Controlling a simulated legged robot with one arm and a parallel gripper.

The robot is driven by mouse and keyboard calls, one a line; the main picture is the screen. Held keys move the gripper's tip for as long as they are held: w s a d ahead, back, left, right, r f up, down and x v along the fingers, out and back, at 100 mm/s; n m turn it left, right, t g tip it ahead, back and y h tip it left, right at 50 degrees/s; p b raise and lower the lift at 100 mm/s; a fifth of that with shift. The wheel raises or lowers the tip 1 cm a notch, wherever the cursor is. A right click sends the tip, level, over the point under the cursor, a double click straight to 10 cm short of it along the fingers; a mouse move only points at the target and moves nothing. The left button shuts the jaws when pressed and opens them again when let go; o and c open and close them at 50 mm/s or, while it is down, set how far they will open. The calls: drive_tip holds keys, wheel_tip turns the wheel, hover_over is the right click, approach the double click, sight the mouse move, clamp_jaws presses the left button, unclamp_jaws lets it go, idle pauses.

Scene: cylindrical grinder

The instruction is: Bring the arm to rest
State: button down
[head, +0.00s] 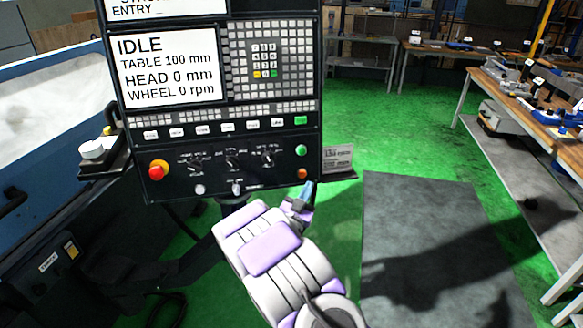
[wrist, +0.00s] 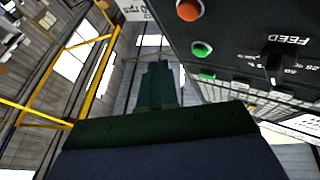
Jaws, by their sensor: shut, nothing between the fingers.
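My gripper (head: 307,192) is shut and empty at the end of my raised white and lilac arm (head: 275,255). In the head view it is just below the lower right corner of the grinder's control panel (head: 215,150). The panel screen (head: 167,68) reads IDLE, TABLE 100 mm, HEAD 0 mm, WHEEL 0 rpm.
A red emergency button (head: 158,169), knobs, a green button (head: 301,150) and an orange button (head: 302,174) sit on the panel. The machine body (head: 50,120) is at left. A workbench (head: 530,100) stands at right. A grey mat (head: 440,250) and green floor are clear.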

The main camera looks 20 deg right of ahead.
drive_tip(key=s+a+n+g+y, duration=0.2)
drive_tip(key=a+n+g+y, duration=0.15)
drive_tip(key=a+y, duration=0.6)
drive_tip(key=s+a+r+n+g+y, duration=0.1)
drive_tip(key=s+a+n+g+y, duration=0.3)
drive_tip(key=s+a, duration=0.5)
drive_tip(key=s+r+n+g+y, duration=0.2)
drive_tip(key=s+g, duration=0.7)
drive_tip(key=s, duration=2.8)
drive_tip(key=shift+d+r+n, duration=0.3)
drive_tip(key=shift+r+n, duration=0.45)
drive_tip(key=shift+n, duration=0.2)
